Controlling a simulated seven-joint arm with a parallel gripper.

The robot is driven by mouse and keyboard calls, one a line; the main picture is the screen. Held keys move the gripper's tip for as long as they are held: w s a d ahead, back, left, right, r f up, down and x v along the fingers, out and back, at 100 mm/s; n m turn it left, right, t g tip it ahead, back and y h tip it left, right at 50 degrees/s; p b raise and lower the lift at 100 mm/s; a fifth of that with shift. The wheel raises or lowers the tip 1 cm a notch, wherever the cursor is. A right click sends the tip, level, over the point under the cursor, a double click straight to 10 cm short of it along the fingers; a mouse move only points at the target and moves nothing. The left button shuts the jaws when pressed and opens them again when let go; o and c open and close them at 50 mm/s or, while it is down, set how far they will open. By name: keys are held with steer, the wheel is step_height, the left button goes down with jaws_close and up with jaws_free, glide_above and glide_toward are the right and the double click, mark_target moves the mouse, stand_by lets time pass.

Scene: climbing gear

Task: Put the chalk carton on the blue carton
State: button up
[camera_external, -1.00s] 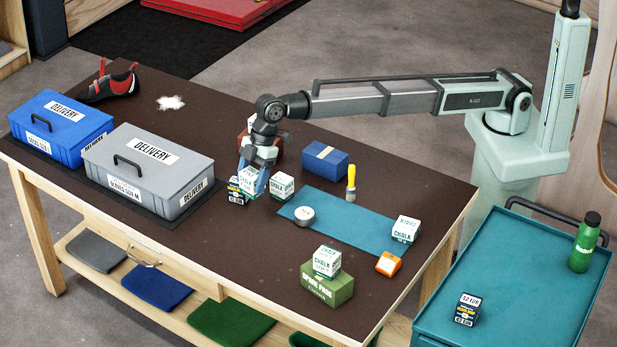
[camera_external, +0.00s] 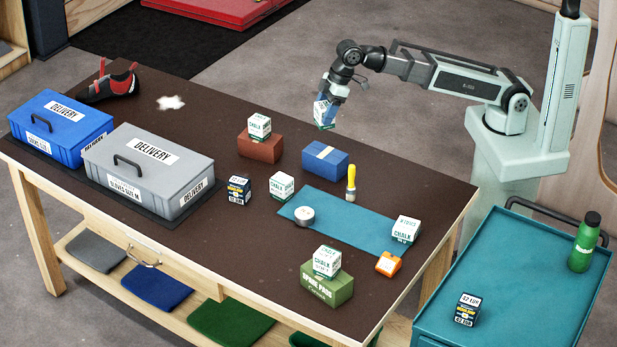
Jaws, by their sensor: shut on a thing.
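My gripper (camera_external: 332,97) is shut on a white-and-green chalk carton (camera_external: 324,116). It holds the carton tilted in the air above the blue carton (camera_external: 325,160). The blue carton has a pale band across its top and lies on the dark table; its top is bare. Other chalk cartons are in view: one on a red-brown block (camera_external: 259,149), one on the table (camera_external: 282,186), one at the right of the teal mat (camera_external: 406,229) and one on a green box (camera_external: 327,261).
A round tin (camera_external: 304,216) sits on the teal mat (camera_external: 350,219). A dark small box (camera_external: 239,190), a grey delivery crate (camera_external: 150,170) and a blue delivery crate (camera_external: 62,125) stand at the left.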

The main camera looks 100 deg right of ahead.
steer(key=shift+s+d+f+m+h, duration=0.1)
steer(key=shift+s+f+m+h, duration=0.15)
steer(key=shift+m, duration=0.45)
steer(key=shift+f, duration=0.1)
glide_above(318, 153)
steer(key=s, duration=0.2)
steer(key=shift+s+f, duration=0.15)
steer(key=shift+f, duration=4.65)
steer(key=shift+f, duration=0.15)
steer(key=o, duration=1.1)
steer(key=shift+v, duration=6.15)
